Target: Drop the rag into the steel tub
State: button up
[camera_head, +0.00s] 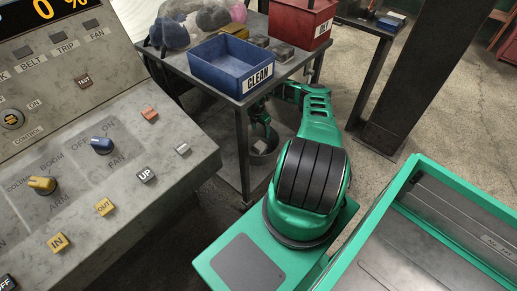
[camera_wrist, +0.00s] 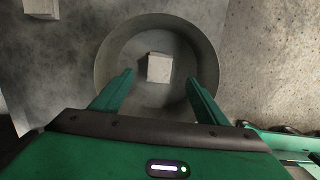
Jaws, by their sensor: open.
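The round grey steel tub (camera_wrist: 112,50) lies below my gripper in the wrist view. A pale, folded square that looks like the rag (camera_wrist: 160,67) rests on its floor, near the middle. My gripper (camera_wrist: 158,84) is open, its two green fingers spread apart over the tub with nothing between them; the rag lies beyond the fingertips. In the head view the tub (camera_head: 266,159) stands low beside the lower part of the dark table, partly hidden by my arm and gripper (camera_head: 260,127).
A blue CLEAN bin (camera_head: 217,72) and a red bin (camera_head: 297,24) stand on the dark table (camera_head: 180,65). Another pale block (camera_wrist: 41,8) lies outside the tub at upper left. A control panel (camera_head: 70,130) fills the left.

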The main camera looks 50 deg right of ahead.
jog(key=shift+a+r, duration=0.2)
jog(key=shift+r, duration=1.5)
